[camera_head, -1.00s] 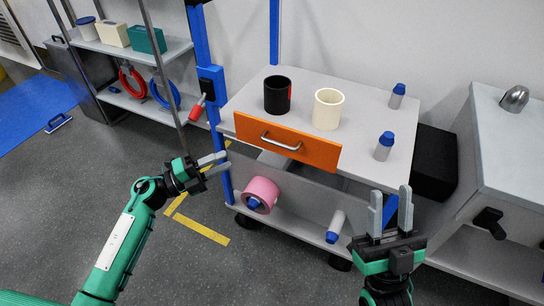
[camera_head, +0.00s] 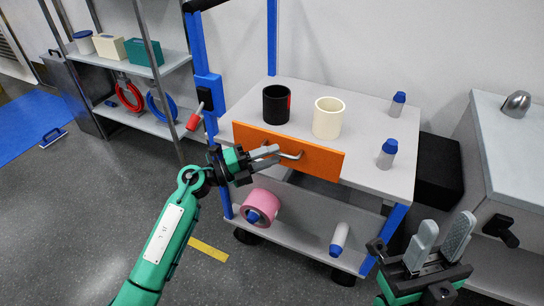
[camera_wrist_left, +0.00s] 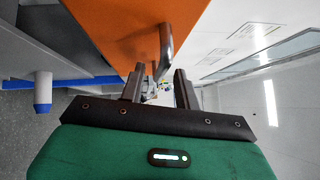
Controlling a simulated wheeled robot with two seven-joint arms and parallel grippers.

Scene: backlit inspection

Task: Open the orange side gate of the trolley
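The orange side gate (camera_head: 322,163) stands upright along the front edge of the trolley top (camera_head: 365,172). It carries a silver bar handle (camera_head: 296,154). My left gripper (camera_head: 277,155) is at the handle, with its fingers open. In the left wrist view, the handle (camera_wrist_left: 166,45) reaches down to the gap between the two apart fingertips (camera_wrist_left: 158,82), below the orange gate (camera_wrist_left: 115,22). I cannot tell whether a finger touches it. My right gripper (camera_head: 442,235) is open and empty, right of the trolley.
On the trolley top are a black mug (camera_head: 276,105), a cream mug (camera_head: 328,118) and two blue-capped bottles (camera_head: 387,154). The lower shelf holds a pink roll (camera_head: 259,205) and another bottle (camera_head: 340,239). A grey cabinet (camera_head: 500,150) stands right.

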